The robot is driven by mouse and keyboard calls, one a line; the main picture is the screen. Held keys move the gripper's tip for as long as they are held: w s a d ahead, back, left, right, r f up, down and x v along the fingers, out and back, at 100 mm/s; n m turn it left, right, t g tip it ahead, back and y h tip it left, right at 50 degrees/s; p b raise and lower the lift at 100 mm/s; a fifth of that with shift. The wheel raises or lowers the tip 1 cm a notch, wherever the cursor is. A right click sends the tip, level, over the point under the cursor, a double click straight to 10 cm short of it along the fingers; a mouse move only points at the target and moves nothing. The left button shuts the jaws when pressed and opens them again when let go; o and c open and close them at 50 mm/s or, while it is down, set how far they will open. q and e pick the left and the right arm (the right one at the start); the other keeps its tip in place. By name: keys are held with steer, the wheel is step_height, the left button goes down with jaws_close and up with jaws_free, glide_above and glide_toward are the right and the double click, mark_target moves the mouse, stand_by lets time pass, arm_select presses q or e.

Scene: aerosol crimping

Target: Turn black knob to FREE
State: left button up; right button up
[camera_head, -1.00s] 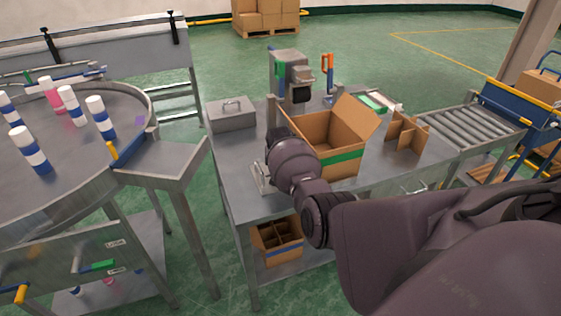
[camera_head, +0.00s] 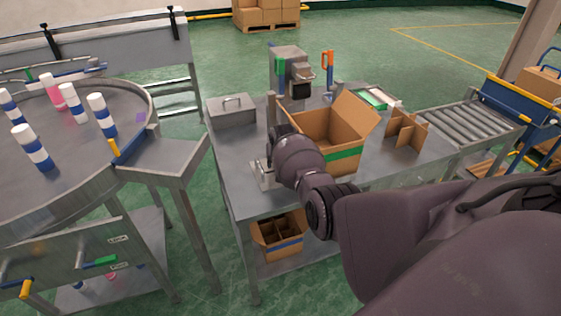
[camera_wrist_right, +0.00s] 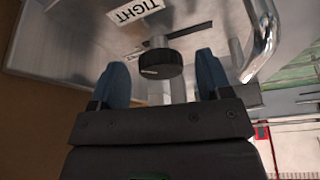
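The black knob (camera_wrist_right: 160,66) is a round ridged knob on a short stem, under a grey metal surface with a white TIGHT label (camera_wrist_right: 134,10) beside it. My right gripper (camera_wrist_right: 162,76) is open. Its two blue fingers lie left and right of the knob in the picture, with visible gaps on both sides. I cannot tell how far the knob reaches between them in depth. In the head view my right arm covers the fingertips and the knob. My left gripper is not in view.
A curved metal handle (camera_wrist_right: 262,42) is close to the right finger. On the workbench stand an open cardboard box (camera_head: 350,158) touching or near my arm, a grey lidded box (camera_head: 231,111) and a press (camera_head: 291,64). A cardboard divider (camera_head: 405,134) stands further right.

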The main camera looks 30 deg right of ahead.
steer(key=p+v, duration=0.2)
steer(key=v, duration=0.3)
steer(key=shift+r, duration=0.15)
steer(key=s+a+p, duration=0.1)
steer(key=s+a, duration=0.4)
steer(key=s, duration=0.5)
steer(key=shift+s+a+p, duration=0.25)
steer(key=shift+s+p, duration=0.1)
